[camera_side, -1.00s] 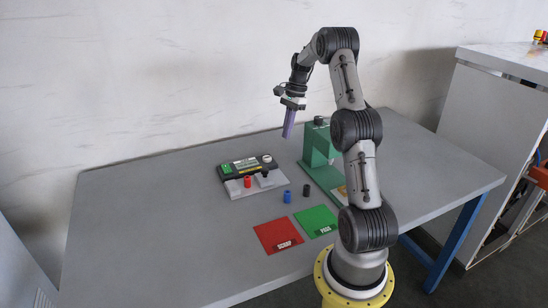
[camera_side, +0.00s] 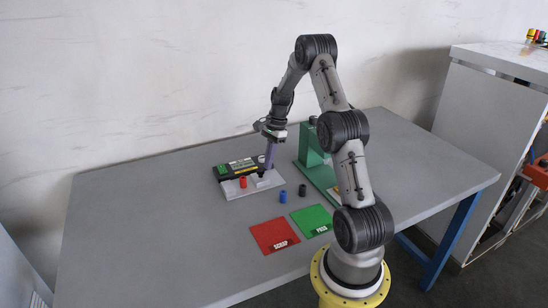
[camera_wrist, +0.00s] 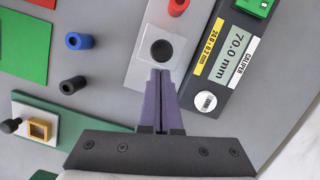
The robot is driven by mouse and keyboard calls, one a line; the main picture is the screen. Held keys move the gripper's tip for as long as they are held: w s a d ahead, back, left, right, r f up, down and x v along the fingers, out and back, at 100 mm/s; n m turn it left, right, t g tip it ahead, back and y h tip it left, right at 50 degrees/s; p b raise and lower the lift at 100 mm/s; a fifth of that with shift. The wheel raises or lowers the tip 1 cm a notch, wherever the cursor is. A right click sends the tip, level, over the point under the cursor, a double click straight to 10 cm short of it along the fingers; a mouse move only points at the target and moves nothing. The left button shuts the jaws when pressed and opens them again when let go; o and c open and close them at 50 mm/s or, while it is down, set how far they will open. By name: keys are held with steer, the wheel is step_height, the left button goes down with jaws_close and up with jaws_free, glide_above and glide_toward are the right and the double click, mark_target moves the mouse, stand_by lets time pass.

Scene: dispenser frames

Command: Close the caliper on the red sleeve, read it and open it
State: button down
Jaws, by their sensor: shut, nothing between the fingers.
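The caliper (camera_side: 240,168) has a black body, a green button (camera_wrist: 255,6) and a display (camera_wrist: 239,48) reading 70.0 mm. A round black knob (camera_wrist: 161,50) sits on the plate, apart from the sleeve. My gripper (camera_wrist: 161,71) is shut and empty, with its purple fingertips right at the knob; I cannot tell whether they touch it.
A blue sleeve (camera_side: 283,197) and a black sleeve (camera_side: 302,190) stand on the table. A red scrap mat (camera_side: 270,234) and a green mat (camera_side: 311,219) lie nearer the arm. A green fixture (camera_side: 309,158) stands right of the caliper. The table's left side is clear.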

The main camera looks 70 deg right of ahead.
mark_target(253, 178)
steer(key=shift+a, duration=0.1)
steer(key=w+a, duration=0.3)
steer(key=shift+w+a, duration=0.2)
steer(key=shift+w, duration=0.05)
steer(key=shift+d, duration=0.1)
stand_by(0.3)
